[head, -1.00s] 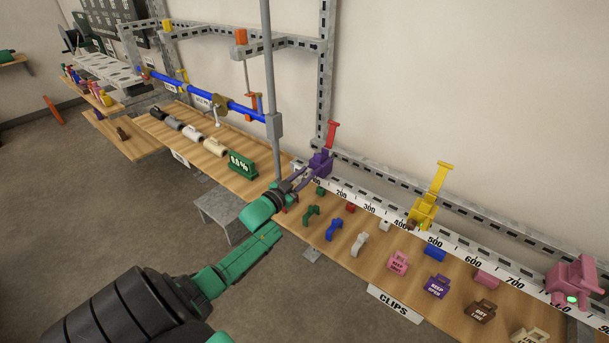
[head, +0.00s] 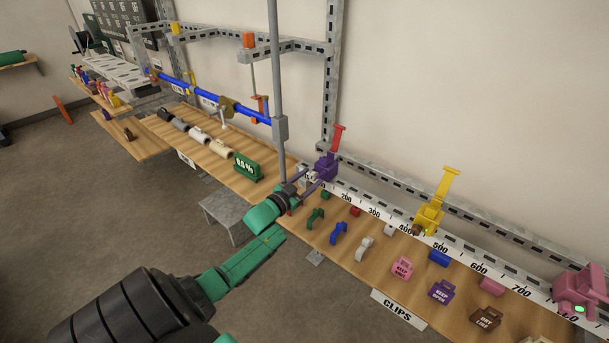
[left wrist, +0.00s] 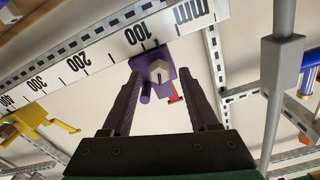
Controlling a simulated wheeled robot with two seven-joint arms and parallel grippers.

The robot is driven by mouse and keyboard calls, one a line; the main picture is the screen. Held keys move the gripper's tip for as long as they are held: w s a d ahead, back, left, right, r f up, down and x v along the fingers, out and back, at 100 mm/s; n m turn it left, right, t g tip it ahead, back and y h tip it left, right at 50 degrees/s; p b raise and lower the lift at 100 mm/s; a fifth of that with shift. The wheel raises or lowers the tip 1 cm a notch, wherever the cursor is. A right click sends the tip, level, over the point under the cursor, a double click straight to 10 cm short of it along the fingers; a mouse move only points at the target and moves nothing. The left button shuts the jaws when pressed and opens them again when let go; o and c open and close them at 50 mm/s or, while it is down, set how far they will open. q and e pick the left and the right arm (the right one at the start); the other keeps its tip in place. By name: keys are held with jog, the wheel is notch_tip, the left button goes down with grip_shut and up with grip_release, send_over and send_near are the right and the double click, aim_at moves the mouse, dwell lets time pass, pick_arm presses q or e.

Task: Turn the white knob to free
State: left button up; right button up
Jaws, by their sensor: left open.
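The white knob (left wrist: 159,72) sits on the front of a purple clamp block (left wrist: 143,66) on the ruler rail. A short dark mark shows on the knob's face. In the head view the purple block (head: 328,164) stands at the rail's low-number end, with a red lever above it. My left gripper (left wrist: 161,80) is open, with its fingers apart on either side of the knob. I see no clear contact. In the head view my left gripper (head: 311,187) is just in front of the block and partly hides the knob. My right gripper is not in view.
A grey vertical post (head: 278,100) stands close left of my gripper. A yellow clamp (head: 431,212) and a pink clamp (head: 577,292) sit farther right on the ruler rail (head: 462,255).

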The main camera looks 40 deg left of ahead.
pick_arm(q)
jog(key=s, duration=1.4)
jog(key=shift+s+d+b, duration=0.15)
jog(key=shift+s+b, duration=0.15)
jog(key=s+d+f+n+g, duration=0.1)
jog(key=s+f+g, duration=0.25)
jog(key=f, duration=0.65)
jog(key=s+d+f+n+g+y, duration=0.15)
jog(key=s+f, duration=0.25)
jog(key=f, duration=0.5)
jog(key=s+d+f+g, duration=0.2)
jog(key=s+f+g, duration=0.1)
jog(key=f, duration=0.7)
jog(key=s+d+f+m+g+h, duration=0.1)
jog(key=s+d+f+g, duration=0.3)
jog(key=s+d+f, duration=0.2)
jog(key=s+d+f+m+g+h, duration=0.1)
jog(key=s+d+f+g, duration=0.4)
jog(key=s+f, duration=0.5)
jog(key=s+d, duration=0.2)
jog(key=s, duration=0.3)
jog(key=shift+d, duration=0.15)
